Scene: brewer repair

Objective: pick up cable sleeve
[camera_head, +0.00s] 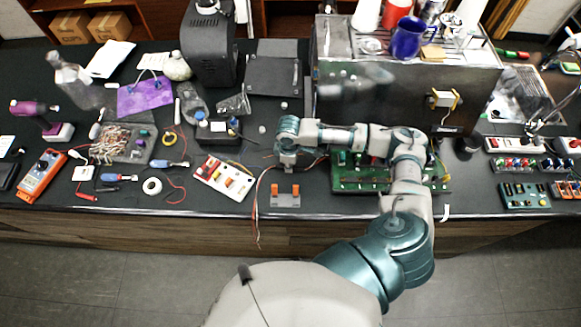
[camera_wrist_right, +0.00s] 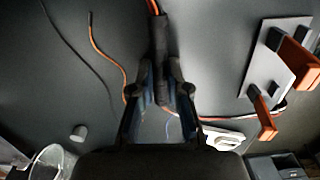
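The cable sleeve (camera_wrist_right: 160,55) is a short black tube with an orange wire coming out of its upper end in the right wrist view. My right gripper (camera_wrist_right: 161,80) has its two fingers close against both sides of the sleeve and appears shut on it. In the head view my right gripper (camera_head: 287,166) points down at the bench, left of the green circuit board, and the sleeve is hidden or too small to tell there. My left gripper is not in view.
A grey plate with orange clips (camera_head: 285,196) lies just in front of my right gripper; it also shows in the wrist view (camera_wrist_right: 278,62). Loose thin wires (camera_head: 258,205) hang over the bench edge. A green circuit board (camera_head: 350,182) lies under my right arm.

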